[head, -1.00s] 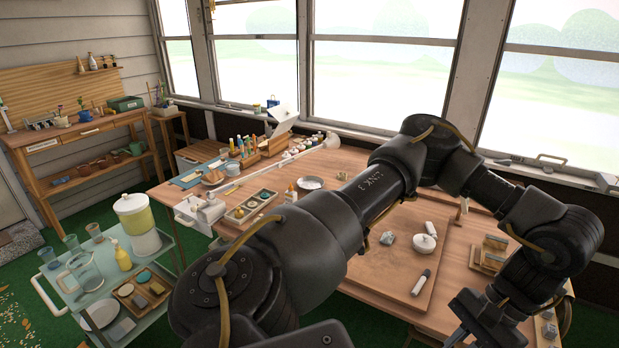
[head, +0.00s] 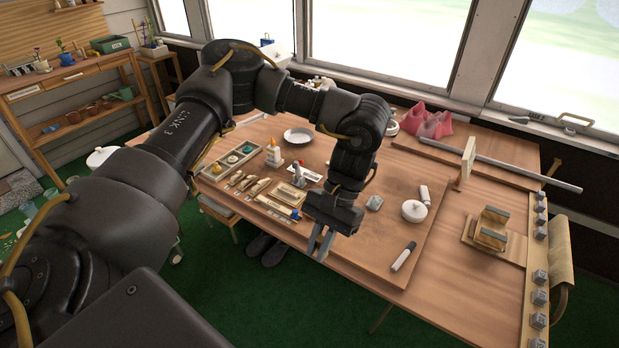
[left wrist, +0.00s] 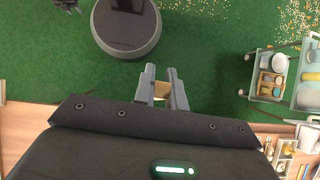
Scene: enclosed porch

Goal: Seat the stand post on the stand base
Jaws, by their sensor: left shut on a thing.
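My left gripper (head: 321,243) points down over the front edge of the wooden board in the head view. In the left wrist view its fingers (left wrist: 161,90) are close together with a small tan piece (left wrist: 161,91) between them. I cannot tell whether that piece is the stand post. A white round piece with a knob (head: 414,211) stands on the board, right of the gripper. A white and dark cylinder (head: 403,257) lies in front of it. I cannot tell for sure which thing is the stand base. A dark claw-like part (left wrist: 67,5), probably my right gripper, shows at the wrist view's top edge.
A wooden holder with blocks (head: 487,229) is at the right of the table. Green floor lies before the table.

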